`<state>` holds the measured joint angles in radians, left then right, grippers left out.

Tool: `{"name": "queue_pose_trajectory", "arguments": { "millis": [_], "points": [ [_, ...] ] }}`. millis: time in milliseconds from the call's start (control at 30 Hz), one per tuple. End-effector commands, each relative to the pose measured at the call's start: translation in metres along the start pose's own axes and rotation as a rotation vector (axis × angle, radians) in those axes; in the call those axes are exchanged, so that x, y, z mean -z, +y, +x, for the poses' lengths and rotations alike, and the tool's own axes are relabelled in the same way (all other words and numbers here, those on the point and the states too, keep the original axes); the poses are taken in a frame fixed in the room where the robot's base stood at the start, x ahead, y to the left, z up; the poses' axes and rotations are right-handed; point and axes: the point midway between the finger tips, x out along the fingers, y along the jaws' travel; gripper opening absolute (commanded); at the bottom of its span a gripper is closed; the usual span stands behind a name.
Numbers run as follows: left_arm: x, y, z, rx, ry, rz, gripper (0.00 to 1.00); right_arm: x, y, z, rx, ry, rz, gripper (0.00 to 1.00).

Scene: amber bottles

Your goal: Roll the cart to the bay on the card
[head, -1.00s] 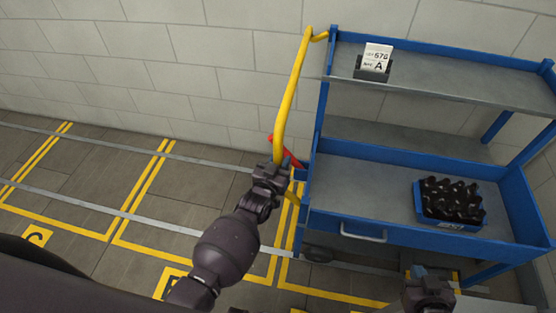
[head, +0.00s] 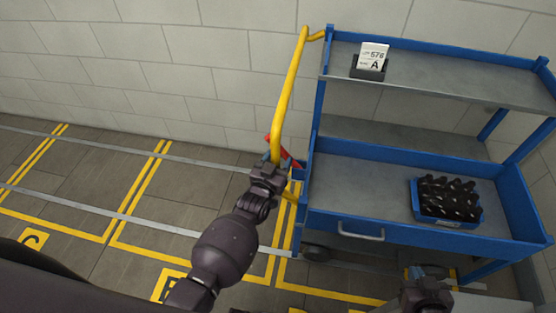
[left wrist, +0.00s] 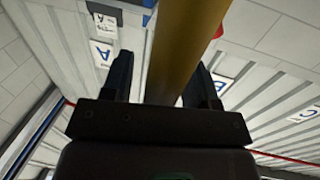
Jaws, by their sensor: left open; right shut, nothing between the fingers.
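The blue cart (head: 420,232) with two grey shelves stands against the wall at the right of the head view. Its yellow handle (head: 290,95) rises at its left end, with a red lever (head: 275,147) low beside it. A card (head: 373,55) in a dark holder on the top shelf reads 576 and A. My left gripper (head: 270,165) is open at the handle's lower part. In the left wrist view the yellow bar (left wrist: 177,50) passes between its fingers (left wrist: 160,78). My right gripper (head: 427,273) is shut and empty in front of the cart.
A blue crate (head: 420,205) of dark bottles sits on the lower shelf. Yellow-lined floor bays lie left of the cart, one with a C plate (head: 33,238). Grey rails cross the floor. Wall signs include A (left wrist: 102,52) and B (left wrist: 222,84).

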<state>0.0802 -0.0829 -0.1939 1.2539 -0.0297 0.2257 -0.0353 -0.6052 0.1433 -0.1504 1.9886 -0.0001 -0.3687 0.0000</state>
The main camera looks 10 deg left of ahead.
Motion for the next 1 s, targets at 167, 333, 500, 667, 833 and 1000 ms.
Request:
{"name": "queue_pose_trajectory", "arguments": {
  "millis": [167, 333, 500, 667, 833, 1000],
  "points": [
    [-0.001, 0.0, -0.011, 0.0, -0.002, 0.0, 0.54, 0.005, -0.001, 0.002, 0.001, 0.009, -0.001, 0.0],
    [-0.001, -0.001, -0.037, 0.001, -0.003, 0.0, 0.54, 0.009, -0.001, 0.003, 0.002, 0.014, -0.001, 0.0],
    [-0.001, -0.001, -0.066, 0.001, -0.002, 0.0, 0.54, 0.008, -0.001, 0.002, 0.002, 0.012, 0.0, 0.0],
    [-0.001, 0.0, -0.089, 0.0, -0.001, 0.0, 0.54, 0.004, 0.0, 0.0, 0.0, 0.005, 0.001, 0.0],
    [0.0, 0.0, -0.103, 0.0, 0.0, 0.0, 0.54, -0.001, 0.0, -0.003, -0.001, -0.004, 0.002, 0.0],
    [0.0, 0.0, -0.108, 0.0, 0.001, 0.0, 0.54, -0.002, 0.0, -0.003, -0.002, -0.006, 0.002, 0.0]
  ]
}}
